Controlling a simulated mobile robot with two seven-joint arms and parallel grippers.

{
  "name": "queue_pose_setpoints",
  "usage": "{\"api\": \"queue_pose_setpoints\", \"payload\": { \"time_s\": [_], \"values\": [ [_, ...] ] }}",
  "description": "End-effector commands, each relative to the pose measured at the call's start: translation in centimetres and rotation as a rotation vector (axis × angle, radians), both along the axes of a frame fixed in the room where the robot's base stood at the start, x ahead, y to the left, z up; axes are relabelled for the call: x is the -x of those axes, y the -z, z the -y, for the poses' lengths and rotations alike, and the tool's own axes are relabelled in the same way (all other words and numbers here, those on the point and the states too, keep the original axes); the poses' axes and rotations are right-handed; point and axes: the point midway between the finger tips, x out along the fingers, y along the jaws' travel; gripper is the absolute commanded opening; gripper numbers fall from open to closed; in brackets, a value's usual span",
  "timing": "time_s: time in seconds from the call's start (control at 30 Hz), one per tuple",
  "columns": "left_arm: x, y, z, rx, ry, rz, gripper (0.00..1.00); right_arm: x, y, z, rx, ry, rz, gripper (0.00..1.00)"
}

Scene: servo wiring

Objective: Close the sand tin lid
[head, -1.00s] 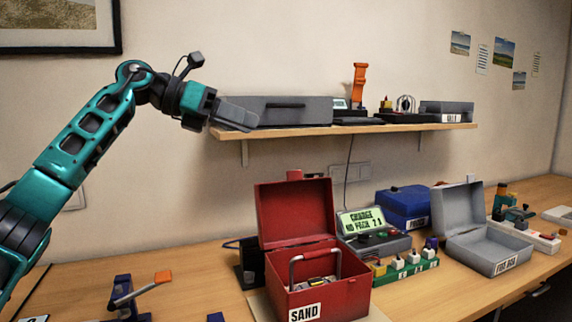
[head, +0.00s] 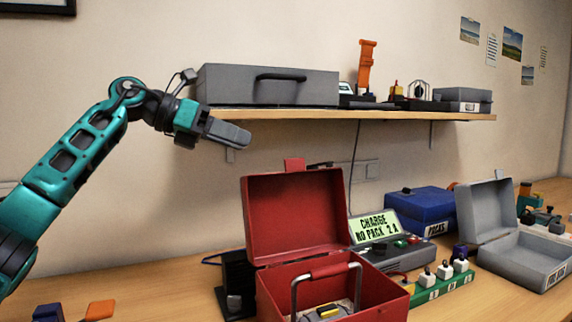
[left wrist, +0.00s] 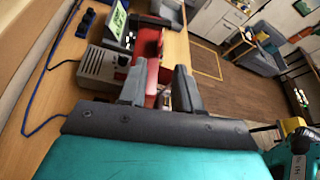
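The red sand tin (head: 385,300) stands on the bench, cut off by the bottom edge of the head view. Its red lid (head: 292,215) is hinged open and stands up at the back. A carry handle (head: 328,271) rises over the opening, with a grey and yellow item inside. My left gripper (head: 238,134) is in the air, up and left of the lid, below the shelf front and apart from the tin. In the left wrist view its fingers (left wrist: 160,92) are spread and empty, with red tin parts beyond them.
A shelf (head: 360,115) with a grey case (head: 268,86) hangs close above the left gripper. Right of the tin are a charger with a display (head: 375,228), a green strip of plugs (head: 440,287), a blue box (head: 420,212) and an open grey tin (head: 520,258).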

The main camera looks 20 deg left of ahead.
Motion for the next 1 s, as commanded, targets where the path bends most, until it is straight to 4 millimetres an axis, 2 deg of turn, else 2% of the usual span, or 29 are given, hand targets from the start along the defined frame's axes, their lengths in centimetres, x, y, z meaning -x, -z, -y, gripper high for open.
{"api": "queue_pose_setpoints", "payload": {
  "time_s": [0.3, 0.5, 0.7, 1.0],
  "values": [
    [-3.9, 2.5, 4.9, 0.0, 0.004, -0.003, 0.33, 0.3, 0.5, 0.1, 0.004, -0.005, -0.007, 0.72],
    [-5.8, 3.6, 7.1, 0.001, 0.002, -0.002, 0.33, 0.4, 0.7, 0.0, 0.003, -0.005, -0.011, 0.72],
    [-6.6, 4.1, 8.0, -0.001, 0.0, -0.001, 0.33, 0.5, 0.7, 0.0, 0.002, -0.005, -0.013, 0.72],
    [-6.7, 4.1, 8.0, -0.001, 0.0, -0.001, 0.31, 0.4, 0.6, -0.2, -0.006, 0.0, -0.012, 0.72]
  ]
}}
